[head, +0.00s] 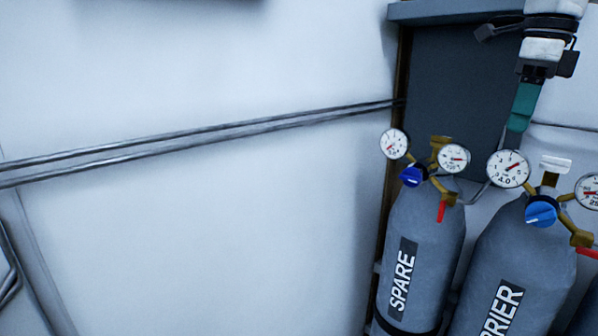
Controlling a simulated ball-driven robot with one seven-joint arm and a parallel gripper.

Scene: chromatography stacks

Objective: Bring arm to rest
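My gripper (522,108) shows at the upper right, at the end of my white and black arm, which comes down from the top edge. Its teal finger part points down, seen from the side, so I cannot tell whether it is open or shut. It appears above and between the gauges of two grey gas cylinders. No held object shows.
The SPARE cylinder (423,245) and the cylinder with a label ending in RRIER (515,270) stand at the lower right with gauges, blue knobs and red levers. Metal pipes (200,135) cross the white wall.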

